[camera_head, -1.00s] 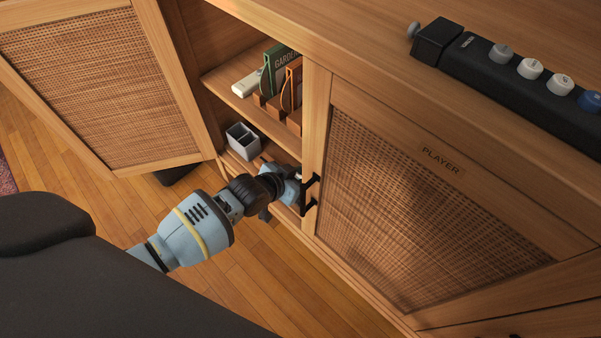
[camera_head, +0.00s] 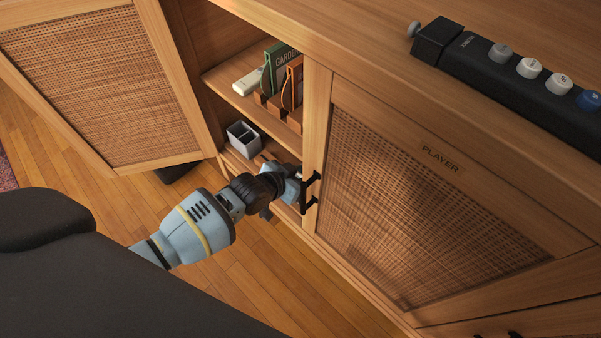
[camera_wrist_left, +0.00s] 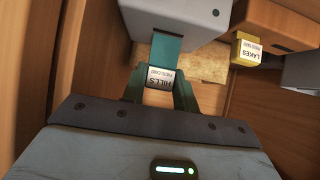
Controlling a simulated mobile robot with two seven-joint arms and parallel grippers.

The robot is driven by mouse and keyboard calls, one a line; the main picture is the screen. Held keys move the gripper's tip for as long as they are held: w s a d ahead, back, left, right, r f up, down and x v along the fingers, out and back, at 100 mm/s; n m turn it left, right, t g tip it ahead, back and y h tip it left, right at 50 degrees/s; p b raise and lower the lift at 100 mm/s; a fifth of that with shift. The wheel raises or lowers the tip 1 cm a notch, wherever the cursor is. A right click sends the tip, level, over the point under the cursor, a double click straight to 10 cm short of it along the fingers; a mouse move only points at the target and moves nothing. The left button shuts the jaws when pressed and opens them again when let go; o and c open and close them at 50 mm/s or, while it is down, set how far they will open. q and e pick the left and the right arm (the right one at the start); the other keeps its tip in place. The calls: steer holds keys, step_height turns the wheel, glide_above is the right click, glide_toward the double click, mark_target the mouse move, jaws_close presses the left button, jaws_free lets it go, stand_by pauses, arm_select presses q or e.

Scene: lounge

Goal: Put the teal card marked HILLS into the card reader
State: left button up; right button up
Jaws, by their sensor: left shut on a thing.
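The teal card (camera_wrist_left: 165,46) has a white label reading HILLS. In the left wrist view it is between the two fingers of my left gripper (camera_wrist_left: 160,82), which is shut on it. The card's far end meets a grey box (camera_wrist_left: 185,14) with a small dark dot, perhaps the card reader. I cannot tell whether the card's end is inside it. In the head view my left gripper (camera_head: 285,186) is at the low shelf of the open cabinet, beside the door post. The card is hidden there. My right gripper is not in view.
A yellow card marked LAKES (camera_wrist_left: 246,50) sits at a brown block (camera_wrist_left: 278,24), right of the grey box. A grey divided holder (camera_head: 243,139) stands on the low shelf. The open woven door (camera_head: 100,80) is at left. The PLAYER door (camera_head: 420,210) is shut, with black handles nearby.

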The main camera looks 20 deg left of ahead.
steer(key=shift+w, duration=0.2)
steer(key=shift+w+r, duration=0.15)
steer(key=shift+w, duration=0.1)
arm_select(q)
steer(key=shift+f, duration=0.6)
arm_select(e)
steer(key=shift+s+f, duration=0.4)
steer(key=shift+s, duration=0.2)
arm_select(q)
steer(key=shift+f+b, duration=0.55)
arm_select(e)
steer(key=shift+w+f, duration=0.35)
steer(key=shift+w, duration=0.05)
arm_select(q)
steer(key=shift+f, duration=0.4)
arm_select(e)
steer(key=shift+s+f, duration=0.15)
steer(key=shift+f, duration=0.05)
arm_select(q)
steer(key=o, duration=1.1)
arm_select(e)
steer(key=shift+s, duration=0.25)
arm_select(q)
steer(key=shift+r, duration=0.1)
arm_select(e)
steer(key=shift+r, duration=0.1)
